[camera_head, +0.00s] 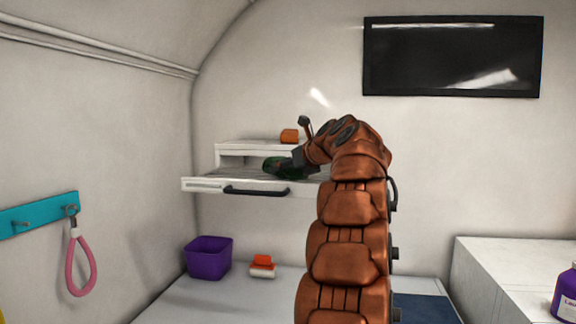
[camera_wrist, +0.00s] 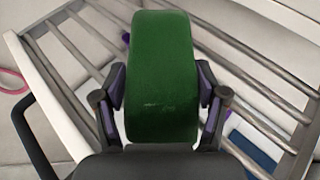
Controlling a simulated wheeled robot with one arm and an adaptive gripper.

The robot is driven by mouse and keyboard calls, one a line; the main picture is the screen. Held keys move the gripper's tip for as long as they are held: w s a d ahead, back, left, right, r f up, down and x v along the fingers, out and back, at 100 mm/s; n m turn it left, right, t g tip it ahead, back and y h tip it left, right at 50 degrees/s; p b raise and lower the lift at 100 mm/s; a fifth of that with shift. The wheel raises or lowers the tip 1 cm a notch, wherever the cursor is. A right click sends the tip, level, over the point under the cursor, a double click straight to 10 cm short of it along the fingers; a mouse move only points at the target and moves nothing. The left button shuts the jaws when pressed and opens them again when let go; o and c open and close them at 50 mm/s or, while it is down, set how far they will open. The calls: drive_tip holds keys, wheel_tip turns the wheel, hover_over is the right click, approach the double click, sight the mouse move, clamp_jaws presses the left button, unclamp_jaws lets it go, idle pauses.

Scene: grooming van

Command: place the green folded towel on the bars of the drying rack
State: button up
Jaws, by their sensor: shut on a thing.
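The green folded towel (camera_wrist: 162,75) is in my gripper (camera_wrist: 160,105), with a finger on each side of it in the wrist view. In the head view the towel (camera_head: 279,166) is a small dark green shape at the end of my gripper (camera_head: 290,163), partly hidden by it. The drying rack (camera_wrist: 75,55) has grey parallel bars in a white frame, and the towel is over these bars. The rack (camera_head: 205,184) shows in the head view as a pulled-out shelf with a dark handle. I cannot tell whether the towel touches the bars.
An orange object (camera_head: 289,135) sits on the white top above the rack. Below are a purple bin (camera_head: 208,257) and an orange-and-white item (camera_head: 262,266) on the counter. A pink loop (camera_head: 80,265) hangs at left. A purple bottle (camera_head: 566,294) stands at right.

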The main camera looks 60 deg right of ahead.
drive_tip(key=shift+f+p, duration=0.15)
drive_tip(key=shift+p, duration=0.45)
drive_tip(key=o, duration=1.2)
drive_tip(key=shift+f, duration=0.1)
drive_tip(key=shift+o, duration=0.2)
drive_tip(key=shift+b, duration=0.9)
drive_tip(key=shift+w+a+b, duration=0.1)
drive_tip(key=shift+a+b, duration=0.05)
drive_tip(key=shift+b, duration=0.45)
drive_tip(key=shift+a+r, duration=0.15)
drive_tip(key=shift+r, duration=0.05)
drive_tip(key=shift+v, duration=0.75)
drive_tip(key=v, duration=1)
